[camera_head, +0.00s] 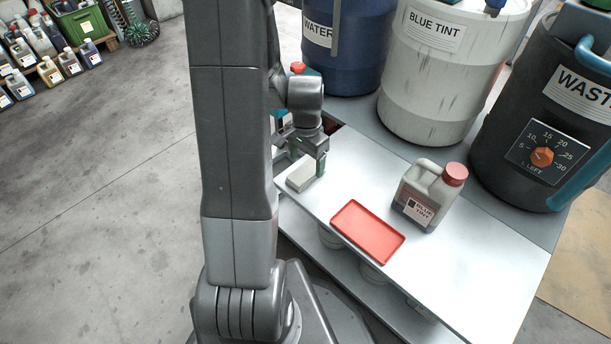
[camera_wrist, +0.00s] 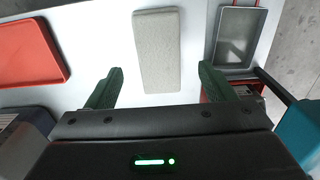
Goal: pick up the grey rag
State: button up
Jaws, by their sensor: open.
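The grey rag (camera_head: 303,175) is a pale, flat, rectangular pad on the white table, near its left end. In the wrist view the rag (camera_wrist: 157,45) lies upright in the picture, its near end between my two green fingertips. My gripper (camera_wrist: 161,72) is open, with a clear gap on each side of the rag. In the head view my gripper (camera_head: 305,160) is at the rag, one green finger by its right end. I cannot tell how far above the table the fingertips are. The other finger is mostly hidden there.
A red tray (camera_head: 367,231) lies right of the rag, with a blue tint jug (camera_head: 428,195) beyond it. Large drums, one labelled water (camera_head: 345,45), stand behind the table. In the wrist view a small grey tray (camera_wrist: 238,38) lies right of the rag, near a teal object (camera_wrist: 302,135).

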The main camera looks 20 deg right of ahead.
aim_at(306, 170)
notch_tip(306, 170, down, 4)
jog(key=shift+s+a+f+b, duration=0.1)
jog(key=shift+a+b, duration=0.05)
jog(key=shift+b, duration=0.55)
jog(key=shift+c, duration=0.5)
jog(key=c, duration=1.1)
jog(key=shift+o, duration=0.2)
jog(key=shift+r, duration=0.2)
notch_tip(306, 170, up, 10)
jog(key=p, duration=0.3)
jog(key=shift+p, duration=0.4)
jog(key=shift+f, duration=0.1)
